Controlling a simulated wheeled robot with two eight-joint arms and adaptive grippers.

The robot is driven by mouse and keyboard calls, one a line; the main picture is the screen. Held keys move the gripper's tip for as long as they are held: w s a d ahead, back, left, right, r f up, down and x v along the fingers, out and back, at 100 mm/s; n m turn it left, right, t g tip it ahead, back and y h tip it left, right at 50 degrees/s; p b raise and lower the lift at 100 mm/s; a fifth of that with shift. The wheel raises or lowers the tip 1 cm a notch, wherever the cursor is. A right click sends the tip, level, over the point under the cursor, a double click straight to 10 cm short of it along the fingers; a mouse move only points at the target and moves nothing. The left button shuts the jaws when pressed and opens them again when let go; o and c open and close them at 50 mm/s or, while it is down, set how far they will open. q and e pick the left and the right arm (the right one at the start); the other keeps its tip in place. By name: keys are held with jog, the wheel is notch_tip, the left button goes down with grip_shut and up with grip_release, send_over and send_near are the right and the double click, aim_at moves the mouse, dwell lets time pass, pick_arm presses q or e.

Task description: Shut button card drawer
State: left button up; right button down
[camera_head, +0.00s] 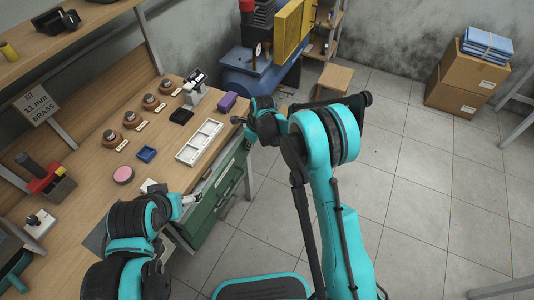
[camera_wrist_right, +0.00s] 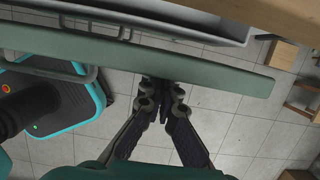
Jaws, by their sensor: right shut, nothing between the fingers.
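The green drawer unit (camera_head: 213,212) sits under the front edge of the workbench. In the right wrist view, a drawer with a green front (camera_wrist_right: 215,75) stands open, and its grey interior (camera_wrist_right: 190,22) shows behind the front. I cannot read any label on it. My right gripper (camera_head: 240,120) is beside the bench's front edge in the head view. In the wrist view, its fingers (camera_wrist_right: 160,92) are shut and empty, with the tips at the drawer front; whether they touch it is unclear. My left gripper (camera_head: 190,200) is low over the bench's near edge, and its jaws are not clear.
A blue machine (camera_head: 252,75) stands past the bench.

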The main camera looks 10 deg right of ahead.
jog(key=w+a, duration=0.2)
jog(key=a, duration=0.1)
jog(key=w+a, duration=0.1)
jog(key=shift+a, duration=0.35)
pick_arm(q)
jog(key=shift+d+r, duration=0.1)
pick_arm(e)
jog(key=shift+w+a, duration=0.15)
